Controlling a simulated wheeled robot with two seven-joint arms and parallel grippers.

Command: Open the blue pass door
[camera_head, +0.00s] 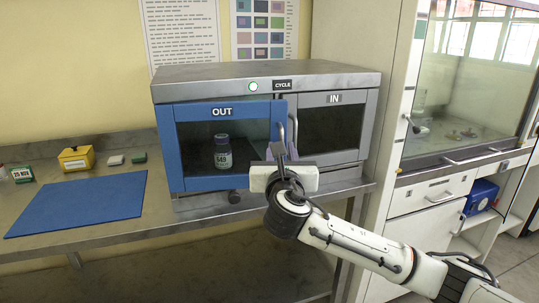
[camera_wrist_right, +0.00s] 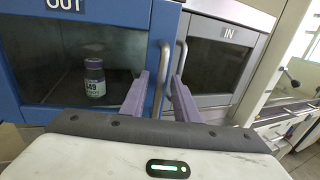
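The blue pass door (camera_head: 167,150), labelled OUT, is the left door of a grey metal pass box. It looks shut or nearly so; I cannot tell whether there is a small gap. Its upright metal handle (camera_wrist_right: 163,75) is at its right edge. My right gripper (camera_wrist_right: 159,76) is in front of this edge, also visible in the head view (camera_head: 290,152). Its two fingers are apart, one on each side of the handle, with visible space between them. A labelled bottle (camera_head: 223,153) stands behind the door's glass. My left gripper is not in view.
The grey IN door (camera_head: 340,155) is on the right, its handle (camera_wrist_right: 181,57) close to my right fingertip. A blue mat (camera_head: 80,203), a yellow box (camera_head: 76,159) and small items lie on the bench to the left. A fume hood (camera_head: 470,90) stands on the right.

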